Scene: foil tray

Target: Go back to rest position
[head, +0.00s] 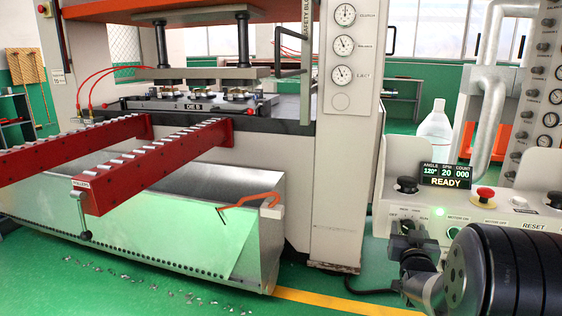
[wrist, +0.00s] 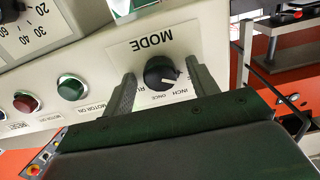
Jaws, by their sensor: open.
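My gripper (wrist: 164,80) is open in the wrist view, with one finger on each side of the black MODE knob (wrist: 160,72). I see gaps between the knob and both fingers; whether they touch it elsewhere I cannot tell. The knob's white pointer line points towards the INCH and ONCE labels, and its panel looks upside down here. In the head view my gripper (head: 405,240) is at the front left of the control panel (head: 450,208), at the end of my dark arm.
The panel carries a red stop button (head: 485,194), black knobs and a display (head: 443,175) reading READY. The press column (head: 345,130) is to the left, with red roller rails (head: 160,165) and a metal bin (head: 180,210) further left.

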